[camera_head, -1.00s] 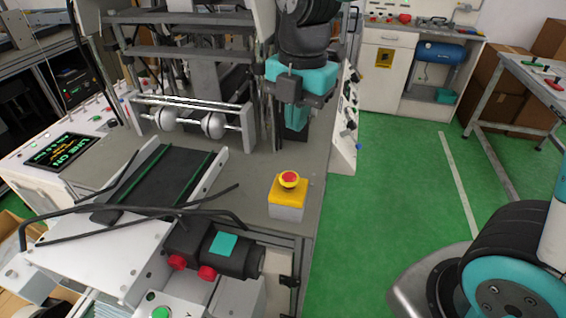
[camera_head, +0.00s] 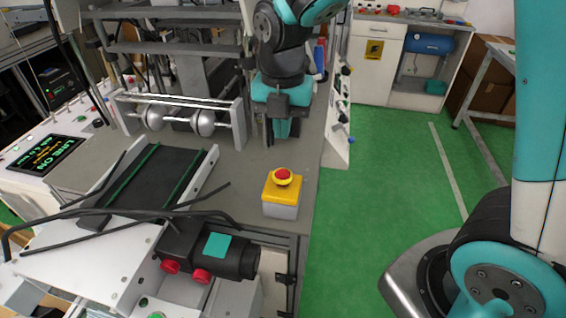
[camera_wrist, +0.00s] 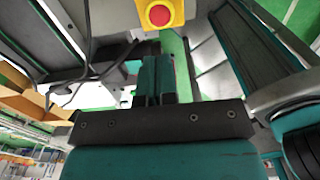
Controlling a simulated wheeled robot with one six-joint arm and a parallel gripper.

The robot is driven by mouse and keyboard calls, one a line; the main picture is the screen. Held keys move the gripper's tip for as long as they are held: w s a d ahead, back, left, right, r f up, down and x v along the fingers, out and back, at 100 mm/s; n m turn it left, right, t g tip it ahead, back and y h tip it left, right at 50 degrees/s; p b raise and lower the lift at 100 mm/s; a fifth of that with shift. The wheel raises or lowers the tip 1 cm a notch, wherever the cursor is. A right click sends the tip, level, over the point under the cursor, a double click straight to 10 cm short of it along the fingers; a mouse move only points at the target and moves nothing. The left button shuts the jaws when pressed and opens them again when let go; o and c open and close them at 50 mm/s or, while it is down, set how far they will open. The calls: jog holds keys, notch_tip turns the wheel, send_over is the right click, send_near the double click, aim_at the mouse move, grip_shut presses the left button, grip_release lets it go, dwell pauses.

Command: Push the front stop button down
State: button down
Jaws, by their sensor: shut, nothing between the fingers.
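The front stop button (camera_head: 283,176) is a red mushroom cap on a yellow box with a pale grey base. It stands upright on the grey machine deck near its right edge. In the wrist view my gripper's teal fingers (camera_wrist: 157,66) are together and empty, below the button in the picture. The exact height of the fingertips is hard to tell.
A dark conveyor belt (camera_head: 150,182) and a metal roller unit (camera_head: 178,120) lie left of the button. A black motor with red caps (camera_head: 210,250) and bent black bars (camera_head: 120,213) are in front. Green floor (camera_head: 375,200) is open to the right.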

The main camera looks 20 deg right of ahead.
aim_at(284, 175)
notch_tip(284, 175, down, 10)
jog(key=shift+r+p, duration=0.1)
jog(key=shift+p, duration=0.4)
notch_tip(284, 175, down, 2)
jog(key=shift+s+f+b, duration=0.1)
jog(key=shift+b, duration=0.6)
jog(key=shift+s, duration=0.1)
jog(key=r+p, duration=0.4)
jog(key=r, duration=0.2)
jog(key=shift+w+r+p, duration=0.1)
jog(key=shift+w+p, duration=0.1)
jog(key=shift+p, duration=0.2)
notch_tip(284, 175, up, 9)
jog(key=b, duration=0.1)
jog(key=shift+b, duration=0.35)
